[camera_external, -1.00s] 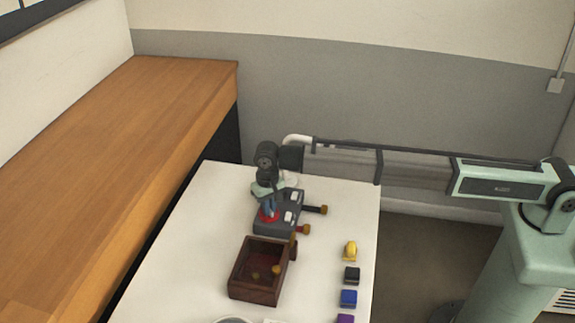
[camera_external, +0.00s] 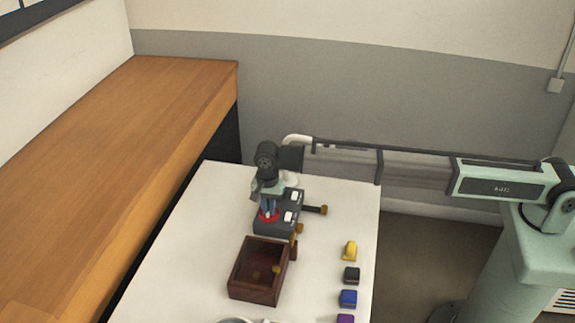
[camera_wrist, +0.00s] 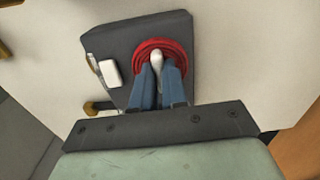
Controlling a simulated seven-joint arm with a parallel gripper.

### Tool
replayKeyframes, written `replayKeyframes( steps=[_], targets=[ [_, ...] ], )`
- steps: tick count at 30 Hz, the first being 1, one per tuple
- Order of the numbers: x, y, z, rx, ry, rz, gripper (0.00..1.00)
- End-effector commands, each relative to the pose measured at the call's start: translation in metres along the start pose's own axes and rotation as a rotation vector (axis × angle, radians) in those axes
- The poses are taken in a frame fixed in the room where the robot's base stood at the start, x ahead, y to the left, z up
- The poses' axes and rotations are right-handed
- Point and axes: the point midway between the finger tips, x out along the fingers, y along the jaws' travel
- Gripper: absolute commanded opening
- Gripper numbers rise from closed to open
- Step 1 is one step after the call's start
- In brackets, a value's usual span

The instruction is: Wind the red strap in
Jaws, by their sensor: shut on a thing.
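The dark grey winder box (camera_external: 268,229) stands near the back of the white table. A red coil (camera_external: 269,216) lies on its left part, and it shows as a round wound coil in the wrist view (camera_wrist: 190,50). My gripper (camera_wrist: 157,70) points down over the coil with its blue fingers shut on a small white knob (camera_wrist: 157,57) at the coil's middle. The red strap's brass end (camera_external: 300,228) sits close against the box's right side. Almost no red shows between them. The fingers hide part of the coil.
White switches (camera_external: 288,216) are on the box. A brown open crate (camera_external: 255,292) stands in front. A yellow piece (camera_external: 350,250), a black block (camera_external: 351,275) and a blue block (camera_external: 348,298) line the right edge.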

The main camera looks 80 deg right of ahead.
Motion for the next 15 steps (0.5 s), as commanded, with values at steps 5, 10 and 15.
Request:
replayKeyframes(
  steps=[5, 10, 15],
  targets=[
    [-0.0009, -0.0013, -0.0009, 0.041, 0.003, -0.003, 0.0],
    [-0.0009, -0.0013, -0.001, 0.057, 0.002, -0.003, 0.0],
    [-0.0009, -0.0013, -0.001, 0.058, 0.002, -0.003, 0.0]
  ],
)
